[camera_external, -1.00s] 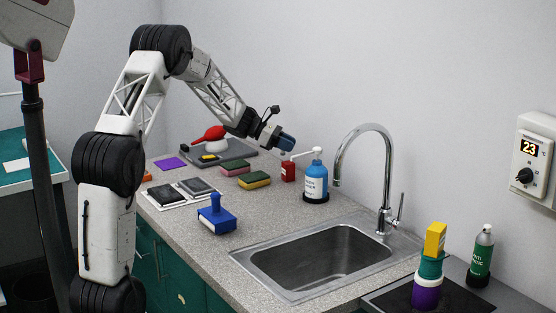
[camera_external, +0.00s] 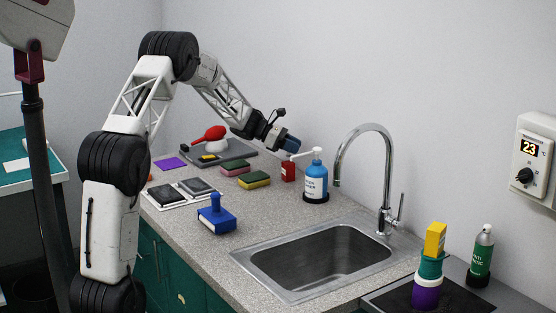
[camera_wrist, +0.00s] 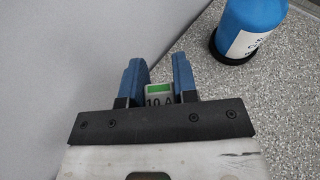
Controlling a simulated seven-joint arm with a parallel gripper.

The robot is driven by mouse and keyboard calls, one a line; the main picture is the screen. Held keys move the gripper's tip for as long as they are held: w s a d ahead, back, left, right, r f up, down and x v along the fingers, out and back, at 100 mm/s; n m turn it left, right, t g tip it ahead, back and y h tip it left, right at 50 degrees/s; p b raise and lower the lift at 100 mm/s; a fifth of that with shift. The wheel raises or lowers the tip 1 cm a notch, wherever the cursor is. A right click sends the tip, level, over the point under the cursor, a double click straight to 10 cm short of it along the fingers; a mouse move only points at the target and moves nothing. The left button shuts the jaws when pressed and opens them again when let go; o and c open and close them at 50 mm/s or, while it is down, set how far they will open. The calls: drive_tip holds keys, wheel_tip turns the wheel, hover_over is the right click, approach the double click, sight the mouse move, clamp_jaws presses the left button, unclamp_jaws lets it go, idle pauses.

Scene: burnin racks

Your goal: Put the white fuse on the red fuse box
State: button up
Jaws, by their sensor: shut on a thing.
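My gripper (camera_external: 291,144) has blue fingers and is low over the back of the counter, beside the blue pump bottle. In the wrist view my gripper (camera_wrist: 159,70) is shut on the white fuse (camera_wrist: 159,93). The fuse has a green patch and reads "10 A"; its lower part is hidden by the gripper's plate. In the external view I cannot make the fuse out. A small red box (camera_external: 288,172), apparently the red fuse box, stands on the counter just below my fingertips. It does not show in the wrist view.
The blue pump bottle (camera_external: 316,180) stands close right of the red box, also in the wrist view (camera_wrist: 252,28). Sponges (camera_external: 254,179) lie to its left. The sink (camera_external: 315,255) is in front.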

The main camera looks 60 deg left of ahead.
drive_tip(key=shift+f, duration=0.95)
drive_tip(key=shift+f, duration=0.2)
drive_tip(key=o, duration=0.9)
drive_tip(key=shift+r, duration=0.1)
drive_tip(key=shift+r, duration=0.1)
drive_tip(key=v, duration=1.2)
drive_tip(key=shift+d, duration=0.1)
